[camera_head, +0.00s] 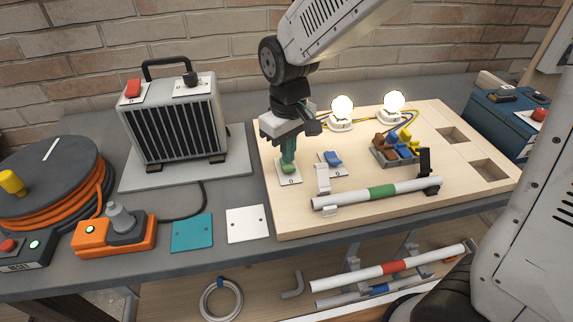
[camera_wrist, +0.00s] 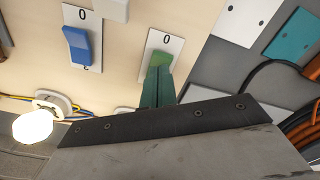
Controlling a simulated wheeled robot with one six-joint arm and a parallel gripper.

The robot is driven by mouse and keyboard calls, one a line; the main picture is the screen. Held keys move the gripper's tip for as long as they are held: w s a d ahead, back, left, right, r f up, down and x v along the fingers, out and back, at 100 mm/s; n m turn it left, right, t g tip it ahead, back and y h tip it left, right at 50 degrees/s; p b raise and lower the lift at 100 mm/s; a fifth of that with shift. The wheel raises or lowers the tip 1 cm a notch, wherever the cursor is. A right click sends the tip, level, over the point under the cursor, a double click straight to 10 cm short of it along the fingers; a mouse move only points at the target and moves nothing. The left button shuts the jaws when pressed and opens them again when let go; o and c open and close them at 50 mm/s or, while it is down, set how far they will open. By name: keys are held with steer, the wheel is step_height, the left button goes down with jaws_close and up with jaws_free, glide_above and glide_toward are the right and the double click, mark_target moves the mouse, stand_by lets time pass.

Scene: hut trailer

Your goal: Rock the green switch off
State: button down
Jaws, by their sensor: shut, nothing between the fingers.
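The green switch (camera_head: 288,168) is a rocker on a white plate marked 0, near the left side of the pale wooden board (camera_head: 272,205). In the wrist view the green rocker (camera_wrist: 160,58) shows at the fingertips, below the 0 mark. My gripper (camera_head: 288,158) points down over the switch, fingers shut with nothing between them. Its fingertips (camera_wrist: 157,72) are at or against the rocker and hide part of it; exact contact is hard to tell. Two bulbs (camera_head: 342,106) (camera_head: 394,101) on the board are lit.
A blue rocker switch (camera_head: 332,158) stands close to the right of the green one. A white pipe with a green band (camera_head: 382,191) rests in holders nearby. A heater (camera_head: 174,124) stands to the left. Colored connectors (camera_head: 404,145) sit in a tray.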

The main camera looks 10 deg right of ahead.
mark_target(288, 167)
steer(key=shift+f, duration=0.85)
stand_by(0.3)
steer(key=shift+r, duration=3.5)
steer(key=s+d+r+m, duration=0.3)
steer(key=s+d, duration=0.4)
steer(key=s, duration=0.3)
steer(key=s+d+r+m+t, duration=0.1)
steer(key=s+d+r+m, duration=0.2)
steer(key=s+d, duration=0.5)
steer(key=s, duration=0.2)
steer(key=shift+s+d, duration=0.3)
steer(key=shift+s, duration=0.1)
